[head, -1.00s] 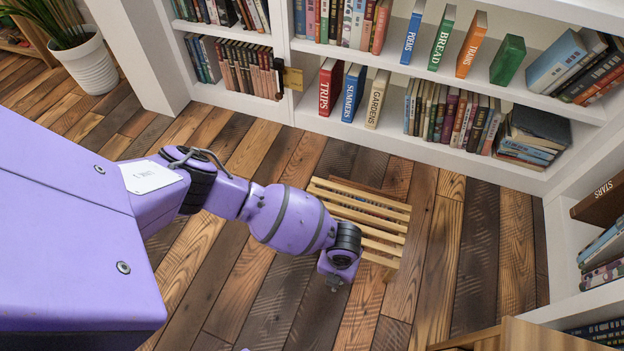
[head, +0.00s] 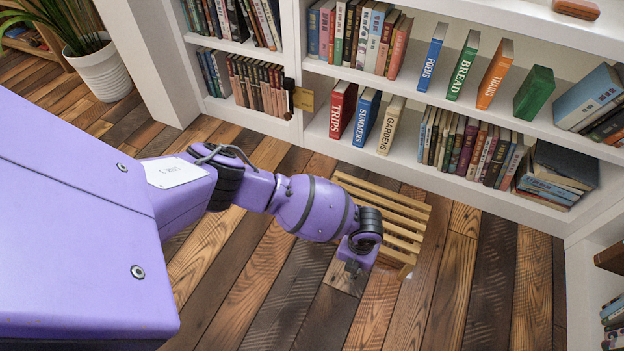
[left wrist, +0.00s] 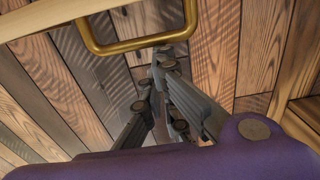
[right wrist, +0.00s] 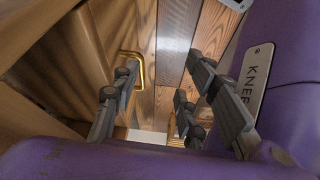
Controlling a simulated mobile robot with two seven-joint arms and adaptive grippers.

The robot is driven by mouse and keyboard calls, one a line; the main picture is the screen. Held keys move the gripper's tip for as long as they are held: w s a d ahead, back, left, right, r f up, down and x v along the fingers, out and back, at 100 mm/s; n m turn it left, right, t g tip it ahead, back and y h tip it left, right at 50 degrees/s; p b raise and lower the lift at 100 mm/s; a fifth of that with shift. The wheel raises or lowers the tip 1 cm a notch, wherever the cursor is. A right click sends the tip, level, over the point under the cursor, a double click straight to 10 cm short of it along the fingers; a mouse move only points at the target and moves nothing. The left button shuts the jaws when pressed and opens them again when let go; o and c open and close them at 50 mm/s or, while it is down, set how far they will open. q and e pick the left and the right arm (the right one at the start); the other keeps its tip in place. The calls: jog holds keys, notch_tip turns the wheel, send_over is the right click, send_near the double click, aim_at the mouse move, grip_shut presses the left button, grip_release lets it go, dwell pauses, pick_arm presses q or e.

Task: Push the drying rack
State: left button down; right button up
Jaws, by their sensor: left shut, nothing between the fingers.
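The drying rack is a low slatted wooden piece (head: 408,222) on the plank floor, in front of the bookcase. My left arm's wrist covers its near-left part in the head view. My left gripper (left wrist: 160,62) is shut and empty in the left wrist view. A brass U-shaped handle (left wrist: 128,46) and a pale wooden rail (left wrist: 48,14) lie just beyond its fingertips; I cannot tell whether they touch. My right gripper (right wrist: 160,82) is open with nothing between its fingers. It is outside the head view. A brass handle (right wrist: 137,66) on wood shows beyond its left finger.
A white bookcase (head: 440,172) full of books stands behind the rack. Another shelf unit (head: 600,240) is at the right edge. A potted plant (head: 100,70) stands at the back left. Plank floor (head: 470,285) is clear to the right of the rack.

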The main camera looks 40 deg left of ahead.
pick_arm(q)
jog(key=shift+w+r, duration=0.15)
jog(key=shift+w, duration=0.05)
jog(key=s+d+r+p, duration=0.1)
jog(key=s+r+p, duration=0.3)
jog(key=r+p, duration=0.3)
notch_tip(320, 180, up, 3)
jog(key=shift+f, duration=0.1)
pick_arm(e)
notch_tip(320, 180, up, 6)
jog(key=m, duration=0.1)
jog(key=shift+a+r+t, duration=0.2)
jog(key=shift+a+t, duration=0.1)
pick_arm(q)
jog(key=shift+s+d, duration=0.1)
